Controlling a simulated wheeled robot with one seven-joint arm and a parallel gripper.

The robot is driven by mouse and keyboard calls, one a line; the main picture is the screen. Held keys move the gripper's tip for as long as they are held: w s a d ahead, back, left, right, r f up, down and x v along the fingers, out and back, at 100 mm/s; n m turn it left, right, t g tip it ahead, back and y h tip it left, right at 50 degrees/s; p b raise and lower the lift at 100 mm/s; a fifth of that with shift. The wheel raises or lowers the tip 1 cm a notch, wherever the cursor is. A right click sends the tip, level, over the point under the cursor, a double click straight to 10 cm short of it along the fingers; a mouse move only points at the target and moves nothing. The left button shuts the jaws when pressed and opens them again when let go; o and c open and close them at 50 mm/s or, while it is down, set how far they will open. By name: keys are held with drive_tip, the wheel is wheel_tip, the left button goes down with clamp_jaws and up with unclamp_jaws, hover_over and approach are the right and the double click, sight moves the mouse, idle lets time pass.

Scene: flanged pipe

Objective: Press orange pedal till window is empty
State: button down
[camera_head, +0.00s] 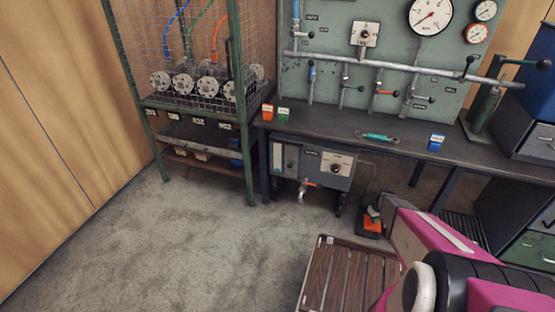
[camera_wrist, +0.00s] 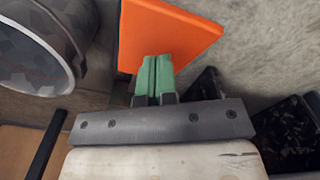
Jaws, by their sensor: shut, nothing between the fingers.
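The orange pedal (camera_head: 373,225) is on the floor under the front of the workbench, partly covered by my arm's end in the head view. In the wrist view the orange pedal (camera_wrist: 175,30) is a flat plate just beyond my fingertips. My gripper (camera_wrist: 155,66) has its green fingers closed together with nothing between them. The fingertips overlap the pedal's near edge in the picture; I cannot tell whether they touch it.
The workbench (camera_head: 330,127) stands behind the pedal, carrying small orange, green and blue blocks and a teal tool (camera_head: 377,136). A mesh cage rack (camera_head: 247,150) stands left. A slatted wooden platform (camera_head: 340,275) lies in front. A round metal vessel (camera_wrist: 45,45) is close in the wrist view. Floor at left is clear.

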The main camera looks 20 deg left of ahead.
drive_tip(key=shift+f, duration=0.1)
drive_tip(key=shift+w+f, duration=0.1)
drive_tip(key=shift+f, duration=4.6)
drive_tip(key=shift+r, duration=4.8)
drive_tip(key=s+r+m, duration=0.2)
drive_tip(key=s+r, duration=0.5)
drive_tip(key=r, duration=0.6)
drive_tip(key=s+r+m, duration=0.2)
drive_tip(key=s+r, duration=0.5)
drive_tip(key=r, duration=0.6)
drive_tip(key=s+r+m, duration=0.2)
drive_tip(key=s+r, duration=0.5)
drive_tip(key=r, duration=0.6)
drive_tip(key=shift+s, duration=0.25)
